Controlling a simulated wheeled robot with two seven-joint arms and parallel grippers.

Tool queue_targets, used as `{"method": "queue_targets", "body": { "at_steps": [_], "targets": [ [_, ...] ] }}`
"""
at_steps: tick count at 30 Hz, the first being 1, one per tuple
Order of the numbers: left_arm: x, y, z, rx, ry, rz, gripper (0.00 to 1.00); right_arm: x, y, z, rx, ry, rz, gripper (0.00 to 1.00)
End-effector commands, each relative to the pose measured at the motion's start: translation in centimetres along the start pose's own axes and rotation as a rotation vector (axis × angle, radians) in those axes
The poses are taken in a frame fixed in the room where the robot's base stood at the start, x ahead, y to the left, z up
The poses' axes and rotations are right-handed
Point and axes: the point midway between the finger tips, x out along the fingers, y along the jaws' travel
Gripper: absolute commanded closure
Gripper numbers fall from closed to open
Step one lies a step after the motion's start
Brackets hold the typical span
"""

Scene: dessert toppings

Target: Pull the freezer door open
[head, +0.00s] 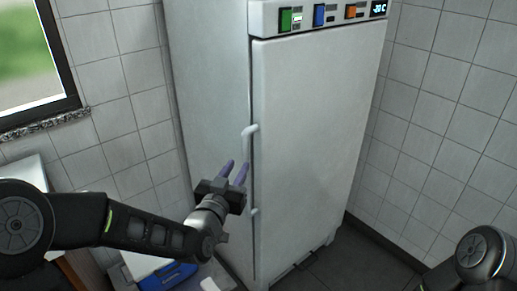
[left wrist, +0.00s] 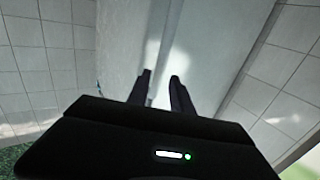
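The white freezer (head: 210,75) stands upright in the corner, and its front door (head: 315,130) looks shut in the head view. A white vertical handle (head: 248,140) is mounted at the door's left edge; its lower part is partly behind my fingers. My left gripper (head: 237,165) is open, its two fingers pointing up toward the handle. I cannot tell whether they touch it. In the left wrist view the fingers (left wrist: 160,76) are apart with nothing visible gripped between them, and a pale freezer surface (left wrist: 205,45) lies beyond. My right gripper is out of view.
A panel with coloured squares and a display (head: 318,15) tops the freezer. Tiled walls (head: 440,130) flank it. A window (head: 30,50) is at upper left. A blue item (head: 168,276) lies low, near my left forearm. Dark floor (head: 365,260) is clear at right.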

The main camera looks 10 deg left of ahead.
Motion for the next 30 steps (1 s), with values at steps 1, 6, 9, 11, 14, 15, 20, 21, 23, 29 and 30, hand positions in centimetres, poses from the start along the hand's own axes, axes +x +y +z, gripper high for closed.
{"method": "queue_targets", "body": {
  "at_steps": [1,6,9,11,14,15,20,21,23,29,30],
  "targets": [
    [0.0,0.0,0.0,0.004,0.0,0.0,0.73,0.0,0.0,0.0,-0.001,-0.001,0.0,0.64],
    [0.0,0.0,0.1,0.005,-0.002,0.0,0.73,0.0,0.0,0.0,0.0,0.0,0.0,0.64],
    [0.1,0.0,0.1,0.004,-0.002,0.001,0.73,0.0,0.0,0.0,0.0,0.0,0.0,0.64],
    [0.2,0.0,0.1,0.004,-0.003,0.001,0.73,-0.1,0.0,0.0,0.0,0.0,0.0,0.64],
    [0.9,0.0,0.1,0.003,-0.003,0.001,0.73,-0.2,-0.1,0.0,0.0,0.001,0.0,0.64],
    [1.4,0.1,0.1,0.003,-0.003,0.001,0.73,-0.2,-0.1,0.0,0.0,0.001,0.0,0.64],
    [3.7,0.1,0.0,0.002,-0.003,0.002,0.73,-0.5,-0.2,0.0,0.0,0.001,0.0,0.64],
    [4.3,0.1,0.0,0.002,-0.003,0.002,0.73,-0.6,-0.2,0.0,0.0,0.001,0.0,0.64],
    [5.3,0.1,0.1,0.002,-0.003,0.002,0.73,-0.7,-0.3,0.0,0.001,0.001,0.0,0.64],
    [7.5,0.1,0.1,0.003,-0.003,0.001,0.73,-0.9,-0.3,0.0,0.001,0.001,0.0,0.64],
    [7.7,0.1,0.1,0.003,-0.003,0.001,0.73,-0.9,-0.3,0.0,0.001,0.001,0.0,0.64]
  ]
}}
